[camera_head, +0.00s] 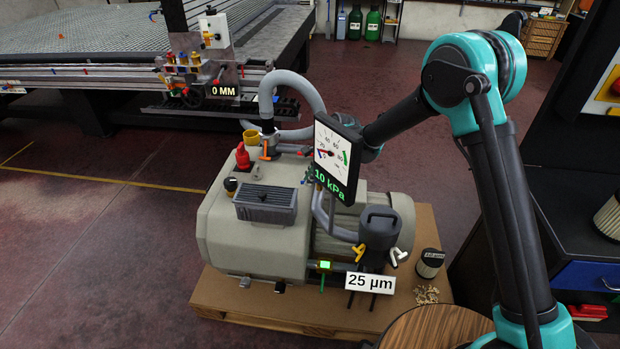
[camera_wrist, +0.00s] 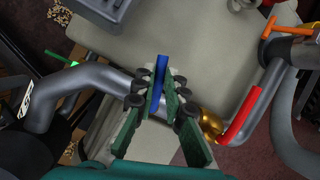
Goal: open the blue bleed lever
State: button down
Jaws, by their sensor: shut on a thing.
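In the wrist view the blue bleed lever (camera_wrist: 160,73) is a narrow blue bar standing out between the green fingers of my gripper (camera_wrist: 161,92). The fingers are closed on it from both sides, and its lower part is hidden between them. It sits over a grey pipe (camera_wrist: 105,80) that runs across the beige pump housing. In the head view my arm reaches behind the gauge panel (camera_head: 335,155), which reads 10 kPa. The gauge hides my gripper and the blue lever there.
A red lever (camera_wrist: 241,115) on a brass fitting (camera_wrist: 211,125) lies close to the right of my fingers. An orange T-handle (camera_wrist: 284,28) is at the upper right. The pump (camera_head: 250,235) stands on a pallet (camera_head: 260,312), with a 25 µm filter housing (camera_head: 378,235) in front.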

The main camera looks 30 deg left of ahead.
dwell(0.3)
jog(key=c, duration=1.6)
grip_release()
jog(key=shift+r, duration=0.1)
jog(key=v, duration=1.2)
jog(key=shift+w, duration=0.1)
